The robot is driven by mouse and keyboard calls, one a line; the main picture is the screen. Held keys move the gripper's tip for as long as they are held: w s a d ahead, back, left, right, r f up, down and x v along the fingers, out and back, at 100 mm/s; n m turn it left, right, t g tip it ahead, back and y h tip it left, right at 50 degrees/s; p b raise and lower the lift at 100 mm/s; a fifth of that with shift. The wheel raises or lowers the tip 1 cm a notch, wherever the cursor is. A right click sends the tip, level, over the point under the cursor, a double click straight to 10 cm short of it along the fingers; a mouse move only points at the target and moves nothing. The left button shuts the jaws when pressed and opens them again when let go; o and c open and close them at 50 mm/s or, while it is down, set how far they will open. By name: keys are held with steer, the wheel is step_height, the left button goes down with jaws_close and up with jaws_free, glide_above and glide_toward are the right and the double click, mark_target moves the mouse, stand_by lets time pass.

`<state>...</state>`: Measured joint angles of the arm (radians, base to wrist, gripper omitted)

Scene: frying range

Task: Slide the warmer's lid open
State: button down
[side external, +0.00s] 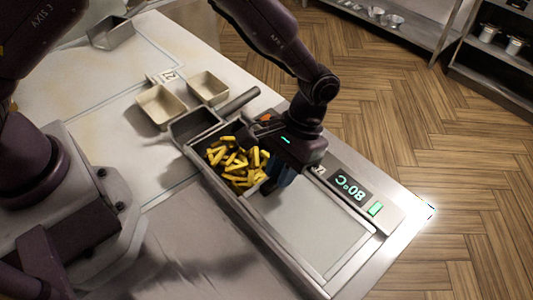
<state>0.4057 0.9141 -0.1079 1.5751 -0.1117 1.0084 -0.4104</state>
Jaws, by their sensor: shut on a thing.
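The warmer (240,208) is a long metal box set along the counter's front side. Yellow fries (236,162) show in its uncovered left part. Its flat grey lid (318,228) covers the right part, so the warmer stands partly open. My gripper (279,180) is down at the lid's left end, beside the fries, and is shut on the lid's handle. The handle itself is mostly hidden by the gripper, and a dark blue piece shows under the hand.
A metal scoop (196,126) with a dark handle rests at the warmer's left end. Two beige trays (162,106) stand behind it. A metal holder (111,34) is at the back left.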

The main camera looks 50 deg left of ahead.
steer(key=shift+d, duration=0.25)
steer(key=c, duration=1)
jaws_free()
steer(key=shift+c, duration=0.2)
steer(key=shift+w+r, duration=0.1)
steer(key=v, duration=1.3)
